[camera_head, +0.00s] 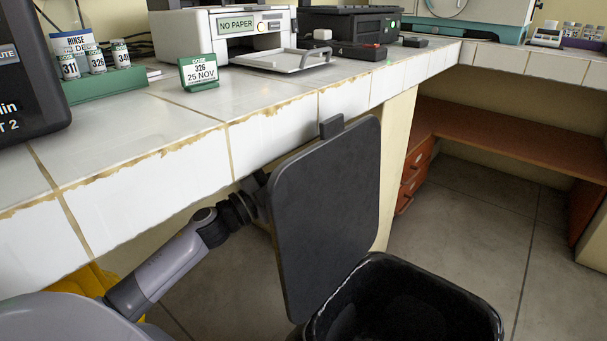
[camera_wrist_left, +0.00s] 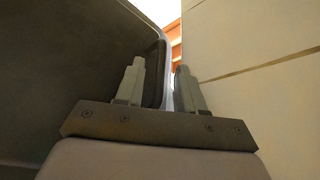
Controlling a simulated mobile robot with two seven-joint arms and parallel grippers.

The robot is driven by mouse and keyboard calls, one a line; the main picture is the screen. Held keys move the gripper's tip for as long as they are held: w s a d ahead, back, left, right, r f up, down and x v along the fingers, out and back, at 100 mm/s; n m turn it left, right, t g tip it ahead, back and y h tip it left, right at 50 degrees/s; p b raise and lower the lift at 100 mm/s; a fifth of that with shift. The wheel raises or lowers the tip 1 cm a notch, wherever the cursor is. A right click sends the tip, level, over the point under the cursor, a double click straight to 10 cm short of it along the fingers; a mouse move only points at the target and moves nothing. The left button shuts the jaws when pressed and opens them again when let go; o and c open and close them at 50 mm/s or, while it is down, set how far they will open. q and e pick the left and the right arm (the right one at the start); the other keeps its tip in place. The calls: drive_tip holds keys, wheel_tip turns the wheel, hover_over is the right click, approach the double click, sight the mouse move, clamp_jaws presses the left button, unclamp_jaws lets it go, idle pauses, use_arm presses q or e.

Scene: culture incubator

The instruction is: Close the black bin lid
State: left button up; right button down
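The black bin (camera_head: 405,305) stands on the floor at the lower right of the head view, its mouth uncovered. Its dark lid (camera_head: 328,215) stands nearly upright on the counter side, with a small tab on its top edge. My left arm comes in from the left, and its gripper is behind the lid, with the fingertips hidden in the head view. In the left wrist view the fingers of my left gripper (camera_wrist_left: 160,78) are apart, with the lid's dark surface (camera_wrist_left: 75,65) close on the left. I cannot tell whether they touch it. My right gripper is out of view.
The white tiled counter (camera_head: 150,170) runs close behind the lid and above my left arm. A printer (camera_head: 225,35), a green date sign (camera_head: 199,71) and a vial rack (camera_head: 105,84) stand on it. Open floor (camera_head: 470,235) lies right of the bin.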

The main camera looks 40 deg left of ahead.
use_arm(q)
drive_tip(key=shift+x, duration=0.9)
clamp_jaws()
